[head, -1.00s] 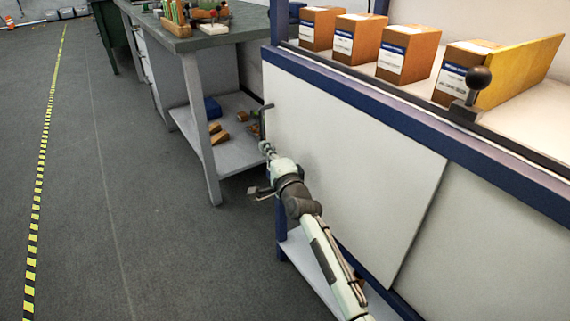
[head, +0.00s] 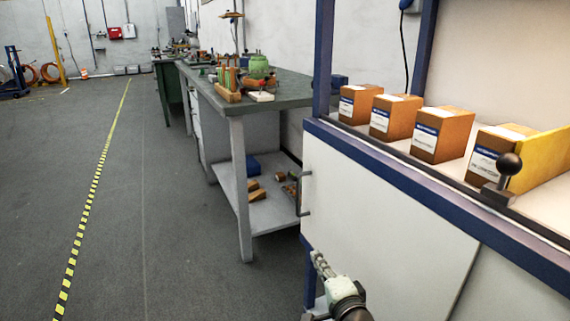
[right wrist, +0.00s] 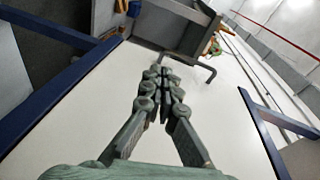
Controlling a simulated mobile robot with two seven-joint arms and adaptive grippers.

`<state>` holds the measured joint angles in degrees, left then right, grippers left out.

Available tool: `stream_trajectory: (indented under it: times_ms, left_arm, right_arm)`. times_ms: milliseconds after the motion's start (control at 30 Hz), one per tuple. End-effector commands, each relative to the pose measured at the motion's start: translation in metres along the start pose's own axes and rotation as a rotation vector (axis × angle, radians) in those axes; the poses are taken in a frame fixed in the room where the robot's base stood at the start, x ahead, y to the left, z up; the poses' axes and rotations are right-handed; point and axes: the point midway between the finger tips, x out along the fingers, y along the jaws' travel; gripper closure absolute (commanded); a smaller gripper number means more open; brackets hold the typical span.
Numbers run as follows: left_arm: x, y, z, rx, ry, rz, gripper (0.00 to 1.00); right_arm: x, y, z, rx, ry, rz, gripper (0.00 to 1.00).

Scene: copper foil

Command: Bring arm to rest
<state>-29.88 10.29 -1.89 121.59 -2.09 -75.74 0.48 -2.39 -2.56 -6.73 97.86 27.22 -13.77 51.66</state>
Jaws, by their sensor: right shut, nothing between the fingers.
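My right gripper (head: 321,262) shows at the bottom of the head view, in front of the white cabinet door (head: 375,220). It is shut and empty. In the right wrist view the closed fingers (right wrist: 163,75) point toward the dark door handle (right wrist: 190,62), with white panel around them. In the head view the handle (head: 304,193) stands above the gripper and apart from it. Most of my right arm is out of the frame below. My left gripper is not in view.
Brown boxes (head: 443,135) and a yellow board (head: 545,155) stand on the cabinet's shelf. A green-topped workbench (head: 285,90) with tools stands beyond the cabinet. The grey floor (head: 170,220) to the left is clear, crossed by a yellow-black line (head: 92,195).

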Motion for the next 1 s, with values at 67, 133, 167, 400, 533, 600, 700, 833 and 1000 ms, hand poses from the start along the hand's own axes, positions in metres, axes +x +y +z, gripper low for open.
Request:
stream_trajectory:
  times_ms: [67,133,167,400,533,600,700,833,1000]
  left_arm:
    - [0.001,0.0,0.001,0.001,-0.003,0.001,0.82]
    - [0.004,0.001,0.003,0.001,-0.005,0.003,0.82]
    - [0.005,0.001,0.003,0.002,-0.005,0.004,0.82]
    - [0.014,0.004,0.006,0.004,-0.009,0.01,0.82]
    - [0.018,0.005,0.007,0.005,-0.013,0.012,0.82]
    - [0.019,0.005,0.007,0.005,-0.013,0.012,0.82]
    - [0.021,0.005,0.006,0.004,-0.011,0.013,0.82]
    - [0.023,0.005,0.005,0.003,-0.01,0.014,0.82]
    - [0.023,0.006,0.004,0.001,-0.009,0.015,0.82]
  right_arm:
    - [-0.024,0.041,0.004,-0.165,-0.055,0.125,1.0]
    - [-0.053,0.082,0.006,-0.346,-0.127,0.257,1.0]
    - [-0.068,0.099,0.006,-0.426,-0.163,0.314,1.0]
    - [-0.206,0.21,-0.016,-0.971,-0.51,0.741,1.0]
    - [-0.271,0.238,-0.034,-1.153,-0.688,0.902,1.0]
    - [-0.296,0.245,-0.042,-1.215,-0.76,0.961,1.0]
    - [-0.318,0.251,-0.049,-1.263,-0.825,1.012,1.0]
    - [-0.327,0.253,-0.052,-1.283,-0.851,1.032,1.0]
    - [-0.326,0.253,-0.052,-1.281,-0.851,1.031,1.0]
